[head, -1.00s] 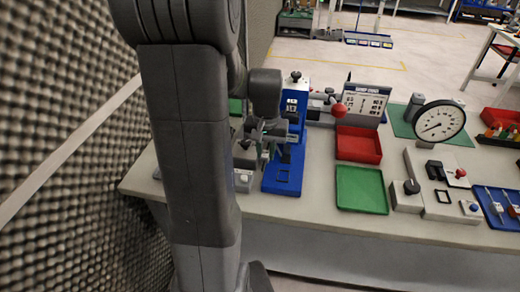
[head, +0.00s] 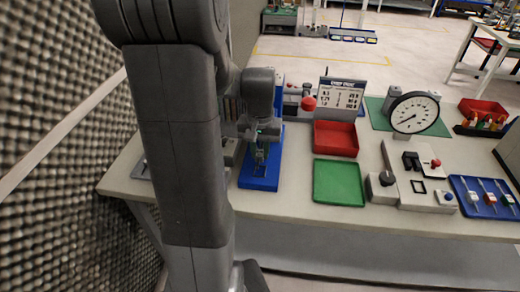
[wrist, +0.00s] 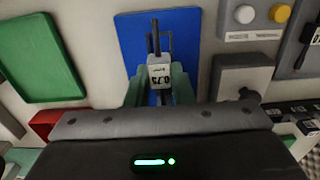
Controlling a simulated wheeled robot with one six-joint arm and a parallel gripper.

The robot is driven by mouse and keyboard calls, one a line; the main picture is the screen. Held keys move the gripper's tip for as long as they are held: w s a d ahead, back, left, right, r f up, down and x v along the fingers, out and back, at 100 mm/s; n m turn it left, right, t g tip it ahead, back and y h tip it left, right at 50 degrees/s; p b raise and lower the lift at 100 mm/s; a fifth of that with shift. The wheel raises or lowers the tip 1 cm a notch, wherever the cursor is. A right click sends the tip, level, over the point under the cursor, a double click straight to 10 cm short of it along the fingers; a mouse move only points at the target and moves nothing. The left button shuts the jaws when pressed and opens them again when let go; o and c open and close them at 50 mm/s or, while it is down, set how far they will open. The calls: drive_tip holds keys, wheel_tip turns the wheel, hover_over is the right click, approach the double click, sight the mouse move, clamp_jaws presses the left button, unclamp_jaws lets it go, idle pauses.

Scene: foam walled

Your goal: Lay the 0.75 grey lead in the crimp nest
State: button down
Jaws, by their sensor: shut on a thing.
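The 0.75 grey lead (wrist: 160,72) is a light grey tag printed 0.75, with a dark stem pointing up the picture in the wrist view. My gripper (wrist: 159,88) has green fingers, shut on the tag from both sides. The blue base of the crimp press (wrist: 185,30) lies beyond the lead in the wrist view. In the head view my gripper (head: 260,150) is over the blue press base (head: 258,181). My arm hides most of the press there. I cannot make out the crimp nest, nor whether the lead touches anything.
A red tray (head: 336,138) and a green tray (head: 339,183) lie right of the press. Behind them stands a chart board (head: 341,97). A dial gauge (head: 414,113) and a blue tray of leads (head: 485,197) are farther right. A foam wall (head: 60,190) stands close on the left.

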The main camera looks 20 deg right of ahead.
sight(260, 172)
drive_tip(key=shift+f+b, duration=1.45)
drive_tip(key=shift+f, duration=0.75)
drive_tip(key=shift+f+b, duration=0.35)
drive_tip(key=shift+f, duration=0.15)
drive_tip(key=c, duration=1.2)
unclamp_jaws()
wheel_tip(260, 172, up, 14)
drive_tip(key=shift+f+p, duration=0.1)
drive_tip(key=shift+p, duration=0.2)
